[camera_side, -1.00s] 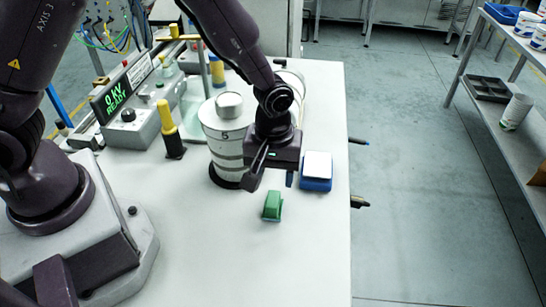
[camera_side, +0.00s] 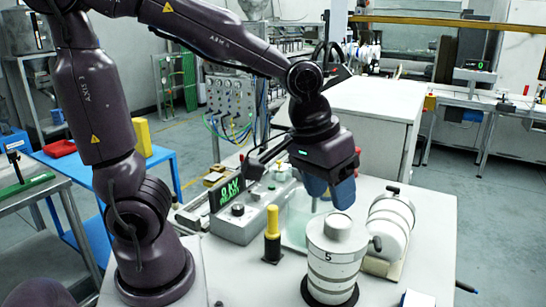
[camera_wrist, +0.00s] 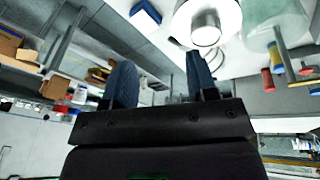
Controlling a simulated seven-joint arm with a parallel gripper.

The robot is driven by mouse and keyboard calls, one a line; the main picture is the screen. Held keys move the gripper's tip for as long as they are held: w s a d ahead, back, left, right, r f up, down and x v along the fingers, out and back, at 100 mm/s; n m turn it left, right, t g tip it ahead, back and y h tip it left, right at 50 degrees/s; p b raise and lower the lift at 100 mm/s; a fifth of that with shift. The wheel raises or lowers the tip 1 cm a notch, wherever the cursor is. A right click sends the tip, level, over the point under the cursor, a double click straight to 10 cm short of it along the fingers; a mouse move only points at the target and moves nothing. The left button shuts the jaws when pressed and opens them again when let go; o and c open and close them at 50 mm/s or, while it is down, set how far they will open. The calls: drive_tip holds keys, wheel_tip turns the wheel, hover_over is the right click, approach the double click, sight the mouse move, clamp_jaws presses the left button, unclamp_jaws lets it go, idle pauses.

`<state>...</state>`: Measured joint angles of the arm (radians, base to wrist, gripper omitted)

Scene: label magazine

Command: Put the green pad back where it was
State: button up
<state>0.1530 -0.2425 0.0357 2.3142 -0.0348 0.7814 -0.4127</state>
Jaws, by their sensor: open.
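The green pad is not visible in either current view. My gripper (camera_side: 329,190) is raised above the bench, behind the white canister marked 5 (camera_side: 335,265) in the side view. Its two blue fingers are apart with nothing between them, as the wrist view also shows (camera_wrist: 160,85). The white top of a block (camera_side: 417,299) is cut off at the bottom edge of the side view. A blue block (camera_wrist: 146,12) shows at the top of the wrist view.
A white drum (camera_side: 391,222) lies on a stand right of the canister. A yellow-handled black post (camera_side: 272,235) stands left of it, near the display box (camera_side: 240,222) reading 0 kV READY. The bench's front part is out of view.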

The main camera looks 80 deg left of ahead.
drive_tip(key=s+a+r+m+t, duration=0.2)
drive_tip(key=s+a+r+m, duration=0.1)
drive_tip(key=s, duration=0.5)
drive_tip(key=shift+a+r+m+y, duration=0.3)
drive_tip(key=shift+a+r+y, duration=0.1)
drive_tip(key=shift+r, duration=0.4)
